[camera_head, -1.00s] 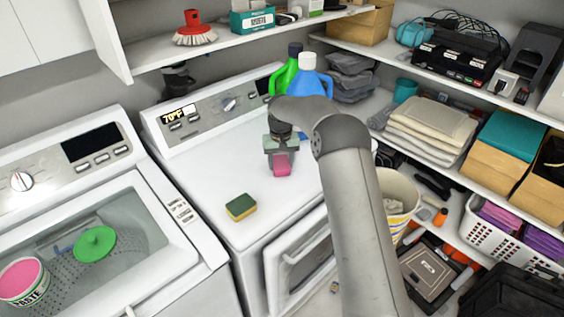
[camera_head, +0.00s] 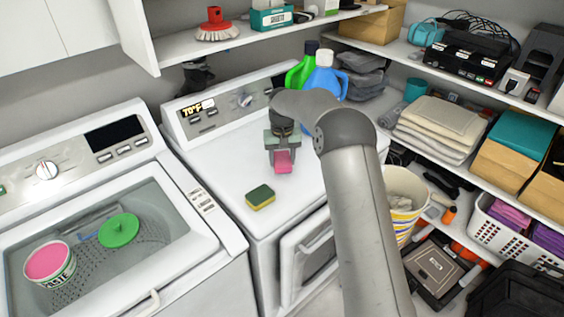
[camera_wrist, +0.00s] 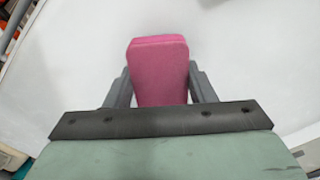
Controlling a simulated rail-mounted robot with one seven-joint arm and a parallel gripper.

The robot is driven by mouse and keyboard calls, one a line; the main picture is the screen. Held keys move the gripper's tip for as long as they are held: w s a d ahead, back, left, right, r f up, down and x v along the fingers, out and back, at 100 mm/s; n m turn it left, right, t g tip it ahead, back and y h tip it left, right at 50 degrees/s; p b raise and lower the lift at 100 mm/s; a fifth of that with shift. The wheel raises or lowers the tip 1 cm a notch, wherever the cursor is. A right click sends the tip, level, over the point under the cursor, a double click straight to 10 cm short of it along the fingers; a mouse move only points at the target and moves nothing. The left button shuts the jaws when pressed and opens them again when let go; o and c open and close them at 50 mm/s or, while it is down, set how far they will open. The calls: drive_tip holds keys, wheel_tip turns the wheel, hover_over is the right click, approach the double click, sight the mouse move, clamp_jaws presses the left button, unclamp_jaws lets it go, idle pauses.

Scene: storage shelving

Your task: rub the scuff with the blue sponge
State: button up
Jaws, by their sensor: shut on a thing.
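My gripper (camera_head: 282,156) is shut on a pink sponge-like block (camera_head: 282,163), over the white top of the middle machine (camera_head: 225,165). In the wrist view the pink block (camera_wrist: 160,68) stands out between the two grey fingers (camera_wrist: 162,88). I cannot tell whether its far end touches the white top. A yellow sponge with a green face (camera_head: 260,197) lies on the same top, to the front left of my gripper. I see no blue sponge and can make out no scuff; my gripper and arm hide part of the top.
Green and blue jugs (camera_head: 325,78) stand behind my gripper. At left, an open washer holds a pink-topped tub (camera_head: 49,263) and a green disc (camera_head: 118,231). Shelves with towels (camera_head: 437,128) and boxes line the right. The machine top around the yellow-green sponge is clear.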

drive_tip(key=shift+r+p, duration=1)
drive_tip(key=shift+r, duration=1.7)
